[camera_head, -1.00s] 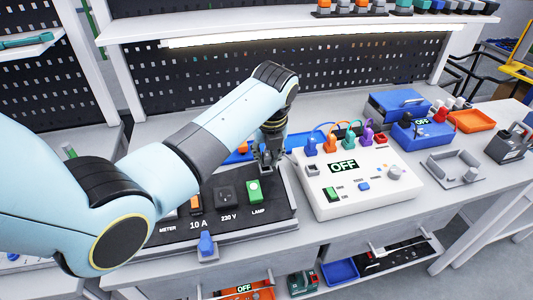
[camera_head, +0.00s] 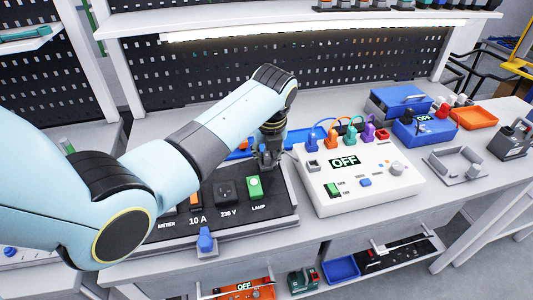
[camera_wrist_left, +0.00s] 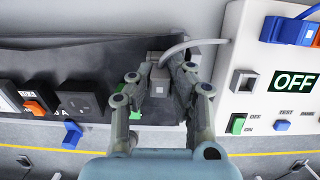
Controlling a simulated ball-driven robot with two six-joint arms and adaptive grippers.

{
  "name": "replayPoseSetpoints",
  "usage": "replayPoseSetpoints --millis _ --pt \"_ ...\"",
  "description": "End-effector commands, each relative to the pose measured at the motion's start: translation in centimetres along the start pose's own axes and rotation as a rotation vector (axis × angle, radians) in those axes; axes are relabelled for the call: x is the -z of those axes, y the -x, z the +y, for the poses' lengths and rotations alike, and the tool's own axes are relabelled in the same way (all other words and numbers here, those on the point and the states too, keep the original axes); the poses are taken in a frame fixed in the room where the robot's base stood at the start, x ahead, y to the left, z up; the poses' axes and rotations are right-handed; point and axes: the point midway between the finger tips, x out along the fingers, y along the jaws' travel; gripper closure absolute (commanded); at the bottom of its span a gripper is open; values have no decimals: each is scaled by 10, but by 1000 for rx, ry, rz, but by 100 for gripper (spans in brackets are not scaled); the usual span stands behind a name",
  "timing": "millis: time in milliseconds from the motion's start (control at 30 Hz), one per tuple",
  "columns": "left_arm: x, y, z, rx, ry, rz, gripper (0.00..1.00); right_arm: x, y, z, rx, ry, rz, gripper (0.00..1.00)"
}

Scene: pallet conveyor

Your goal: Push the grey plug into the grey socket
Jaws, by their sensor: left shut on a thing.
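My left gripper (camera_head: 268,162) is above the back right part of the black panel, left of the white box. In the left wrist view its fingers (camera_wrist_left: 160,88) are shut on the grey plug (camera_wrist_left: 159,79), a small grey block with a grey cable (camera_wrist_left: 185,47) running off to the right. In the head view the fingers mostly hide the plug. The grey socket (camera_head: 313,165) is at the left end of the white box's top. It also shows in the left wrist view (camera_wrist_left: 243,81), right of the gripper and apart from the plug. My right gripper is not in view.
The white box (camera_head: 375,195) has an OFF display, a green switch and a knob. Orange, teal, purple and blue plugs with cables stand along its back edge. The black panel (camera_head: 280,212) carries a lamp switch and a 230 V outlet. Blue boxes (camera_head: 400,103) stand farther right.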

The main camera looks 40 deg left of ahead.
Motion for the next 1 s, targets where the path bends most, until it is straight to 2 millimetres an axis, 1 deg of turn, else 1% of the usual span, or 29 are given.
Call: replayPoseSetpoints --millis 133,167,300,367,633,733,867,1000 --pt "0 0 0 0 0 0 100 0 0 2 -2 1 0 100" --pt "0 0 0 0 0 0 83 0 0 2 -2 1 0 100" --pt "0 0 0 0 0 0 65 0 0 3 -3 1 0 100" --pt "0 0 0 0 0 0 59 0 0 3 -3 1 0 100" --pt "0 2 0 0 0 0 59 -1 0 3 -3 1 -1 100" --pt "-1 10 -1 2 0 -2 59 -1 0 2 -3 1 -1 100" --pt "0 33 -1 4 0 -3 59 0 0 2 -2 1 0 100" --pt "0 66 -1 5 1 -2 59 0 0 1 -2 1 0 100"
